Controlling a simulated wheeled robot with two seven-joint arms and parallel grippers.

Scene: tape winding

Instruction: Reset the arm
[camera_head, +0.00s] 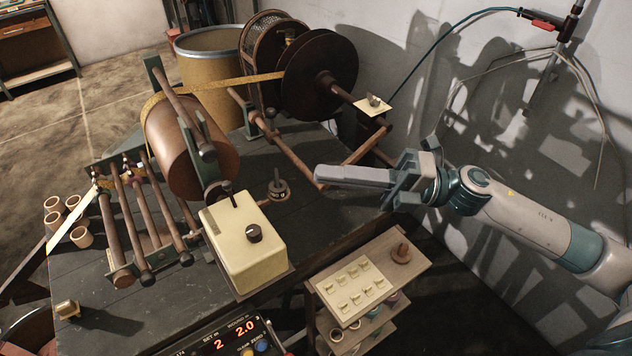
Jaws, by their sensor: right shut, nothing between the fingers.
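My right arm comes in from the right, and its gripper (322,177) points left over the right side of the bench. Its fingers are together with nothing between them. The tape (215,86) runs from the dark reel (320,77) at the back to the brown drum (182,150), then toward the rollers (140,215) at the left. A cream control box (245,250) with a black knob and lever stands in front of the drum. My left gripper is not in view.
A yellow barrel (208,60) stands behind. Several cardboard cores (80,237) sit at the left. A wall closes off the right.

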